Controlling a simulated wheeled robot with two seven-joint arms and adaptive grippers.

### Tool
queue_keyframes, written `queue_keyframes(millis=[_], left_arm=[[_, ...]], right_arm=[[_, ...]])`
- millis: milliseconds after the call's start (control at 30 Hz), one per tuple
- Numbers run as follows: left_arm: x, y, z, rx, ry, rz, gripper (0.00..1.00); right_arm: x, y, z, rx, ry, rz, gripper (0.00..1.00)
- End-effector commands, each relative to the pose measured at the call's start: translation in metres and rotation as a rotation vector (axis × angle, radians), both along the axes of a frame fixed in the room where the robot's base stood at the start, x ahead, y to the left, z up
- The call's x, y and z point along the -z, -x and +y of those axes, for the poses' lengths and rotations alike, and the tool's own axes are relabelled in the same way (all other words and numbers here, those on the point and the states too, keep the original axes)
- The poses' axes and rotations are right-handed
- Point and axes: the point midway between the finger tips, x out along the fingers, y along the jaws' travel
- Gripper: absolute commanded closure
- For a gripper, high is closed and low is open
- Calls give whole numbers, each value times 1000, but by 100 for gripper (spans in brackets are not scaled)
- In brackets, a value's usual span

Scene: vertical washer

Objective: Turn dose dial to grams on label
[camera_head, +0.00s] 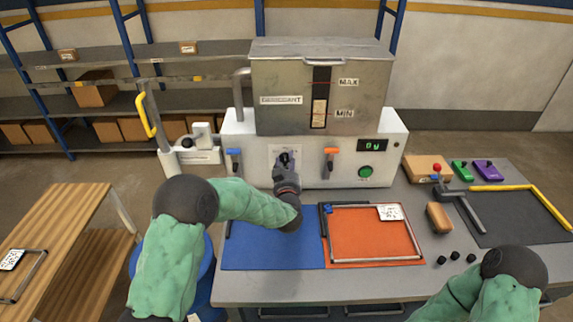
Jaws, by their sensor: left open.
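The dose dial (284,155) is a dark knob on a pale square plate on the front of the white dosing machine (230,128). My left gripper (285,163) is open at the dial and covers most of it. I cannot tell whether its fingers touch the knob. The green display (375,146) reads about 0 g. A white label (390,212) lies at the top right of the orange mat; its print is too small to read. My right arm enters at bottom right, but its gripper is not in view.
The metal desiccant hopper (275,95) sits above the dial. A blue lever (233,152) and an orange lever (331,151) flank it, with a green button (365,172) at right. A blue mat (260,250) and orange mat (375,240) lie in front.

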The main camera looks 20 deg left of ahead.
Motion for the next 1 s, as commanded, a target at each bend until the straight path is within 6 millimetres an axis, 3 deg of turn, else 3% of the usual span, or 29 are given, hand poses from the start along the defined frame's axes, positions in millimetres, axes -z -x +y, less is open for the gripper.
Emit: queue_keyframes(millis=[100,267,667,1000], left_arm=[[0,0,0,0,0,0,56],[0,0,0,0,0,0,100],[0,0,0,0,-34,11,100],[0,0,-1,0,-246,72,100]], right_arm=[[0,0,0,0,0,0,59],[0,0,0,0,0,0,59],[-2,0,0,0,0,0,59],[-14,0,0,0,0,0,59]])
